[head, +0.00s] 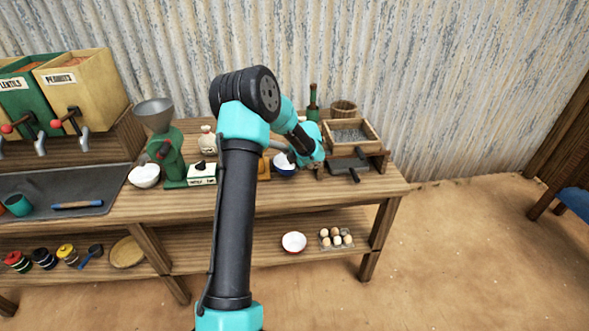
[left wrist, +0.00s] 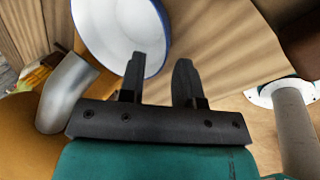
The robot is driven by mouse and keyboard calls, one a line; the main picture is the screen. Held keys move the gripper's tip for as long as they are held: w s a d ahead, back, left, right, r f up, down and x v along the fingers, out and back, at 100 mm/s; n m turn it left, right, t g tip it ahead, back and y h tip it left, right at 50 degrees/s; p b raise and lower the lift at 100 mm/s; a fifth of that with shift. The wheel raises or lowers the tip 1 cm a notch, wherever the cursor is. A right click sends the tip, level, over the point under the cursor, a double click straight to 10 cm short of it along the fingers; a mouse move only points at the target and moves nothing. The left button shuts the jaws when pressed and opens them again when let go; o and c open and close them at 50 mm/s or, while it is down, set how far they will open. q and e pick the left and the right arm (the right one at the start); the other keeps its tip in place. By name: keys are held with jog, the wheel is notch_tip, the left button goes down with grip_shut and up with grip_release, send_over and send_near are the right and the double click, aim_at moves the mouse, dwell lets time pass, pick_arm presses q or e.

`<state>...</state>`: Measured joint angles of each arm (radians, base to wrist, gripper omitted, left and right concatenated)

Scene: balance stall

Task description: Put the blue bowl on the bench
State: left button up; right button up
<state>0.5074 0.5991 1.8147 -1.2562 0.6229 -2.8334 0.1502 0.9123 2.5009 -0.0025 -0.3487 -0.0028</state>
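The blue bowl (head: 284,168), white inside with a blue outside, is upright on the bench top (head: 340,195) in the head view, just right of my left forearm. In the left wrist view the bowl (left wrist: 118,25) shows at the top, cut off by the frame edge. My left gripper (head: 289,153) is at the bowl, partly hidden by my arm. In the left wrist view its fingers (left wrist: 160,68) are apart, one overlapping the bowl's inside and one beyond the rim. Whether they touch it is unclear. My right gripper is not in view.
A green grinder (head: 172,158), a white bowl (head: 144,176) and a scale-like box (head: 201,174) stand left of my arm. A wooden sieve tray (head: 352,134) is at right. A red bowl (head: 293,242) and an egg carton (head: 336,238) are on the lower shelf. The front-right bench top is clear.

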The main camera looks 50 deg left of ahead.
pick_arm(q)
jog(key=v, duration=0.7)
jog(key=shift+r, duration=0.3)
jog(key=shift+d, duration=0.2)
jog(key=s+d+f+n+h, duration=0.35)
jog(key=d+f+n, duration=0.55)
jog(key=d, duration=0.3)
jog(key=s+d+f+n+h, duration=0.3)
jog(key=d+f+n+h, duration=0.1)
jog(key=d+f+n, duration=0.7)
jog(key=s+d+f+n, duration=0.3)
jog(key=s+d+n, duration=0.4)
jog(key=n, duration=0.3)
jog(key=s+d+f+n, duration=0.3)
jog(key=s+d+n, duration=0.4)
jog(key=n, duration=0.3)
jog(key=shift+s+d+h, duration=0.25)
jog(key=shift+d+h, duration=0.2)
jog(key=shift+d, duration=0.1)
